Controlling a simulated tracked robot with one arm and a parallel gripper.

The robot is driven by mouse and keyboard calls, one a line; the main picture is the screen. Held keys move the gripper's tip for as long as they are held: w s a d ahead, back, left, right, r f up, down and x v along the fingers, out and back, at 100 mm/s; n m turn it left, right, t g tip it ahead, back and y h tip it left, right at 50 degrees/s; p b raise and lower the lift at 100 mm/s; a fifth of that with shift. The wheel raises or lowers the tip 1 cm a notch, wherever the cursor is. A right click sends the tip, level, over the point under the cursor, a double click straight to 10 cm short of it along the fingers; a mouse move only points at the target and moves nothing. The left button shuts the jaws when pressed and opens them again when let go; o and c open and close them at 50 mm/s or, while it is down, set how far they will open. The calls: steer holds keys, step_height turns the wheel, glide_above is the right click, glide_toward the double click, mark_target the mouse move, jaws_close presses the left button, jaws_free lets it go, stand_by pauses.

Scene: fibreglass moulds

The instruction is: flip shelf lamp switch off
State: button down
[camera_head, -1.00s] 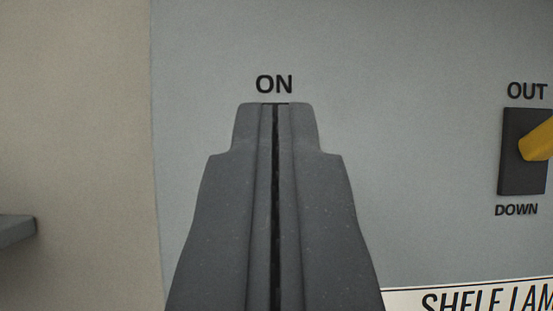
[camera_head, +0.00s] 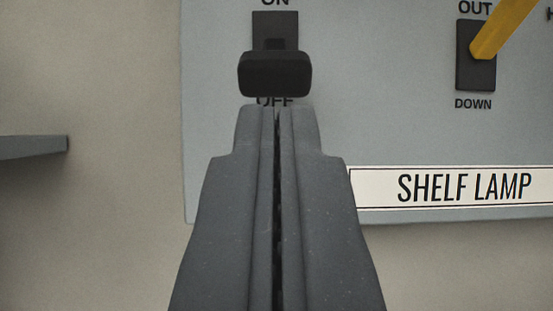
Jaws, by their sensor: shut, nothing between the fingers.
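The shelf lamp switch (camera_head: 275,73) is a black lever on a dark plate, on a grey-blue panel (camera_head: 380,120). ON is printed above it and OFF below it. Its wide knob sits low on the plate and partly covers the OFF lettering. My gripper (camera_head: 277,108) is shut and empty. Its fingertips show just below the knob, over the lower part of the OFF word. I cannot tell whether they touch the panel. The SHELF LAMP label (camera_head: 464,187) is at the panel's lower right, partly behind my gripper.
A second switch with a yellow lever (camera_head: 500,30), marked OUT and DOWN, stands to the right on the same panel. A dark grey ledge (camera_head: 32,147) juts in at the left edge. The beige wall (camera_head: 90,240) left of and below the panel is bare.

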steer(key=shift+s+f+b, duration=0.45)
steer(key=shift+f+b, duration=0.15)
steer(key=shift+f, duration=0.15)
steer(key=shift+d, duration=0.1)
steer(key=w+d+f+m+g+h+p, duration=0.1)
steer(key=d+f+g+h+p, duration=0.35)
steer(key=d+f, duration=0.7)
steer(key=s+d+f+g+y, duration=0.1)
steer(key=s+d+f+g, duration=0.1)
steer(key=f, duration=0.5)
steer(key=s+d+f+g+y+p, duration=0.1)
steer(key=s+d+f+g, duration=0.1)
steer(key=f, duration=0.5)
steer(key=shift+s+f+g, duration=0.3)
steer(key=shift+s+g, duration=0.05)
steer(key=shift+s, duration=0.55)
